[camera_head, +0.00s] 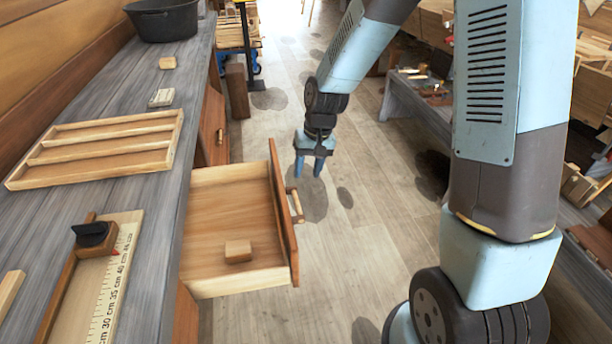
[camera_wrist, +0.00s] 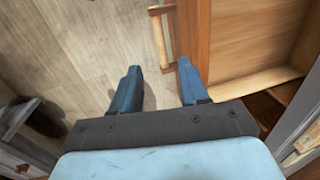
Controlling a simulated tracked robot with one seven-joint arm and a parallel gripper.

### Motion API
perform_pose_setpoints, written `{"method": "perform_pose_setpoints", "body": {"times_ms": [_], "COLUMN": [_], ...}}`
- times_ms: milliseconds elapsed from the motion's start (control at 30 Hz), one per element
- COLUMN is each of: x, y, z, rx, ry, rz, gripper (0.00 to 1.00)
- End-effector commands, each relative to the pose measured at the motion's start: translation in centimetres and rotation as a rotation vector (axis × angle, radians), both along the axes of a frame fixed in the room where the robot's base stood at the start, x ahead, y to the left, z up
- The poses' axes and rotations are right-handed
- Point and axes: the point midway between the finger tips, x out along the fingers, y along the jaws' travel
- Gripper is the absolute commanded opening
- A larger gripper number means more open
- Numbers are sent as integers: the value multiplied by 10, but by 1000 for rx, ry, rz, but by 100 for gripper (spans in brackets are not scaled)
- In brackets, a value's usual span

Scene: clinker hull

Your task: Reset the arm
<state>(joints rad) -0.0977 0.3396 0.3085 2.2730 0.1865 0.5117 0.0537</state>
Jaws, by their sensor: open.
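My gripper (camera_head: 309,167) hangs pointing down over the floor in the head view, just beyond and to the right of the open drawer's front. In the wrist view my gripper (camera_wrist: 158,88) shows two blue fingers spread apart with nothing between them. The wooden drawer (camera_head: 205,262) is pulled out from the bench and holds a small wooden block (camera_head: 238,251). Its bar handle (camera_head: 296,206) is close to my fingers in the head view. In the wrist view the handle (camera_wrist: 160,38) lies ahead of the fingers, and the drawer (camera_wrist: 255,40) is to the right.
The workbench (camera_head: 140,225) on the left carries a compartment tray (camera_head: 60,160), a ruler board (camera_head: 112,275), small blocks and a black tub (camera_head: 165,20). A lower bench (camera_head: 400,98) stands at the right. Bare floor (camera_head: 365,240) lies between.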

Motion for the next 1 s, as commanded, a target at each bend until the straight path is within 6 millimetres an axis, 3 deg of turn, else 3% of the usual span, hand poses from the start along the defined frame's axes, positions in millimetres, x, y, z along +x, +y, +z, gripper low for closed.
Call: {"method": "perform_pose_setpoints", "body": {"times_ms": [633,767,1000], "x": [0,-1,-12], "y": [-5,-17,-53], "z": [9,29,88], "rx": [-3,-15,-50], "ry": [-9,-39,-126], "rz": [-5,-11,-30], "gripper": [44,44,44]}}
